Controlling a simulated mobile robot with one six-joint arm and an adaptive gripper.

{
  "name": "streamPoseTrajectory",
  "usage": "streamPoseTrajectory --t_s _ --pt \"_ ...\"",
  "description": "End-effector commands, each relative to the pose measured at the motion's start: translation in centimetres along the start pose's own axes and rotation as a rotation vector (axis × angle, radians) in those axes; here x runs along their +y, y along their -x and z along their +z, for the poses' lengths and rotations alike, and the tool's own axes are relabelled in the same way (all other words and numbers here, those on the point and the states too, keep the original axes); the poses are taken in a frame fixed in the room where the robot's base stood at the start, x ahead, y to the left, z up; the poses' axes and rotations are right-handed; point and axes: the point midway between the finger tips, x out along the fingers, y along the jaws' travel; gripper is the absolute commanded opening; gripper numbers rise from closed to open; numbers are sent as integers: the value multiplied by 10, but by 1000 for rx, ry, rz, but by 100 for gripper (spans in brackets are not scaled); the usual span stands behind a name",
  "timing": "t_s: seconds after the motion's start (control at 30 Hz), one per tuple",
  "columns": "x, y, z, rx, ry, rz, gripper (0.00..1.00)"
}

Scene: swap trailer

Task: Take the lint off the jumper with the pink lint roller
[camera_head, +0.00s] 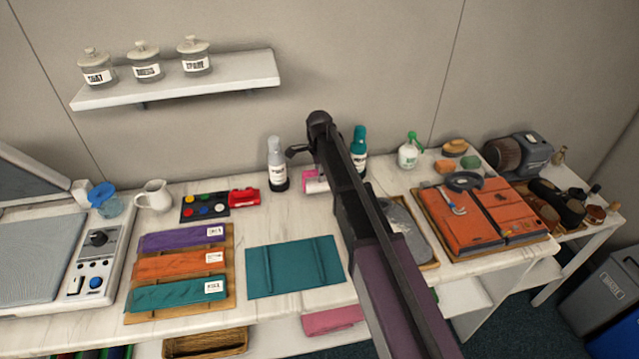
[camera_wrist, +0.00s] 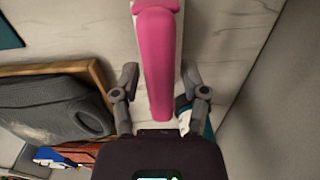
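The pink lint roller (camera_head: 314,187) lies on the white table near the wall, partly hidden by my arm in the head view. In the wrist view its long pink body (camera_wrist: 157,55) runs between the two fingers of my gripper (camera_wrist: 158,78), with a gap on each side. My gripper (camera_head: 299,152) is open and points down over the roller. I cannot tell how far above it the fingertips are. A dark grey garment, which looks like the jumper (camera_head: 404,222), lies on a wooden-edged board, partly behind my arm; it also shows in the wrist view (camera_wrist: 45,108).
A white-labelled bottle (camera_head: 277,165) and a teal bottle (camera_head: 359,150) stand on either side of the roller. A red item (camera_head: 244,197) lies to the left. A teal cloth (camera_head: 293,268) lies in front. An orange garment (camera_head: 470,225) lies to the right. A shelf (camera_head: 180,82) hangs above.

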Motion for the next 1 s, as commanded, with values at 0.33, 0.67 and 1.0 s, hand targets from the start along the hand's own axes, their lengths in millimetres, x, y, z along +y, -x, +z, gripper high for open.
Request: streamPoseTrajectory --t_s 0.33,0.67,1.0 --pt "0 0 0 0 0 0 0" --pt "0 4 0 0 -1 0 0" --pt "0 26 -1 0 -1 0 0"
